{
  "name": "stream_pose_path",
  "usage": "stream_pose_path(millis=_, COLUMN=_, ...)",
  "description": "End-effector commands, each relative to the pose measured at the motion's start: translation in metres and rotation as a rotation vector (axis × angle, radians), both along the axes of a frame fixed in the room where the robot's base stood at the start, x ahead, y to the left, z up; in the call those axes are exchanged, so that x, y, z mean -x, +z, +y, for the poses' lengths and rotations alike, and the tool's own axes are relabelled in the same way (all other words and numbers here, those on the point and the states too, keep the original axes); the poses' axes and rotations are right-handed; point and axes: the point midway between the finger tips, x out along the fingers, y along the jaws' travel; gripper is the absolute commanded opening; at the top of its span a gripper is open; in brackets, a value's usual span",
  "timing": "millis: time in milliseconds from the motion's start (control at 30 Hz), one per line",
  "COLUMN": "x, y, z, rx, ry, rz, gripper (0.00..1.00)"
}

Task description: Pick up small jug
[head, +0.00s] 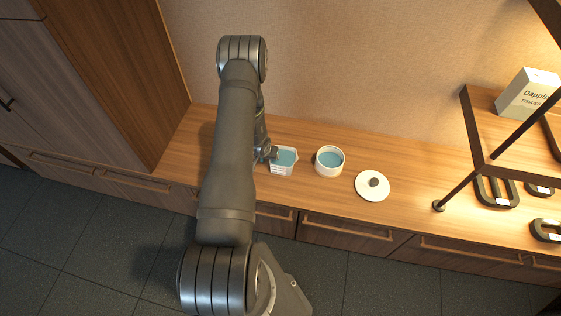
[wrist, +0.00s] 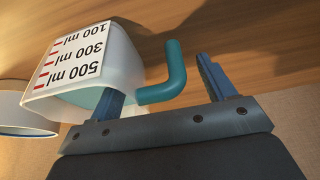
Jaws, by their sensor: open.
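The small jug (head: 284,161) is a white measuring jug with blue contents, standing on the wooden counter. In the wrist view its wall (wrist: 75,65) shows red marks and the print 100, 300 and 500 ml, upside down. Its teal handle (wrist: 175,75) lies between the two fingers of my gripper (wrist: 158,76). One blue finger is by the jug's body and the other is beyond the handle. The fingers are apart and not closed on the handle. In the head view my gripper (head: 268,153) is at the jug's left side, partly hidden by my arm.
A round white pot (head: 329,171) with blue contents stands close to the right of the jug; its rim shows in the wrist view (wrist: 22,125). A white lid with a dark knob (head: 372,193) lies farther right. A shelf frame (head: 477,140) stands beyond. The wall is behind.

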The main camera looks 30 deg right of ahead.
Motion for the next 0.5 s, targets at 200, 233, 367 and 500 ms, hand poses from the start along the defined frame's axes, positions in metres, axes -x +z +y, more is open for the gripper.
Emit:
stream_pose_path(millis=200, x=0.0001, y=0.0001, z=0.0001, rx=0.0, ry=0.0, rz=0.0, gripper=0.68)
stream_pose_path(millis=233, x=0.0001, y=0.0001, z=0.0001, rx=0.0, ry=0.0, rz=0.0, gripper=0.62)
stream_pose_path(millis=367, x=0.0002, y=0.0001, z=0.0002, rx=-0.001, ry=0.0, rz=0.001, gripper=0.36)
stream_pose_path(millis=500, x=0.0002, y=0.0002, z=0.0003, rx=-0.001, ry=0.0, rz=0.001, gripper=0.09)
